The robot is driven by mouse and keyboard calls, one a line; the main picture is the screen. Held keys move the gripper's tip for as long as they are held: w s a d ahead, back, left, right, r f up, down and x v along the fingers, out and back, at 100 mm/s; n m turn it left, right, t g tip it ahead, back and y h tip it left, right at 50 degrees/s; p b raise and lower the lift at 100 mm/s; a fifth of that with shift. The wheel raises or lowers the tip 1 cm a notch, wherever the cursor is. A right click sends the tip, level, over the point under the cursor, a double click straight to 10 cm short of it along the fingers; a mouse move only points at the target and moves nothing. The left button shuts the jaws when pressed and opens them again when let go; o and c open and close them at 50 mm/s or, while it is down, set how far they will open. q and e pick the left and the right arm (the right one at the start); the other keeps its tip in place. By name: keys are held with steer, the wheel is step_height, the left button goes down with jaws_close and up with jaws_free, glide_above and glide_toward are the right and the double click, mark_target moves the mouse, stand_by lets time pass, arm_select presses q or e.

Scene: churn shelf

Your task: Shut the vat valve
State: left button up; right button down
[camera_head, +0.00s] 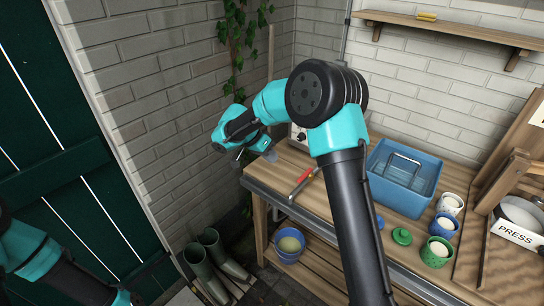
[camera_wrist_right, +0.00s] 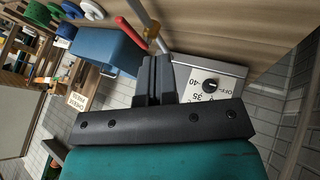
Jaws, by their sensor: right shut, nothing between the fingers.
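The blue vat (camera_head: 420,202) stands on the wooden bench and holds liquid, with a grey metal handle across its top. It also shows in the right wrist view (camera_wrist_right: 105,50). A red-handled lever (camera_head: 303,181) is at the bench's front, left of the vat; its red bar (camera_wrist_right: 131,29) lies just past my fingers in the right wrist view. I cannot tell how it joins the vat. My right gripper (camera_head: 268,156) is shut and empty, left of the lever and apart from it; its fingers (camera_wrist_right: 155,75) are together. My left gripper is out of view.
A grey dial box (camera_wrist_right: 208,88) marked OFF, 35 and 40 sits beside my right fingers. Below are a blue bucket (camera_head: 289,244) and boots (camera_head: 220,258).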

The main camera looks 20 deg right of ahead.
mark_target(305, 176)
steer(key=x, duration=0.7)
steer(key=shift+s+d+f, duration=0.1)
steer(key=shift+f, duration=0.05)
steer(key=shift+s+d, duration=0.3)
steer(key=shift+s, duration=0.25)
steer(key=shift+s+d, duration=0.3)
steer(key=shift+s, duration=0.25)
steer(key=shift+s+d, duration=0.35)
steer(key=shift+s, duration=0.35)
steer(key=shift+a, duration=0.1)
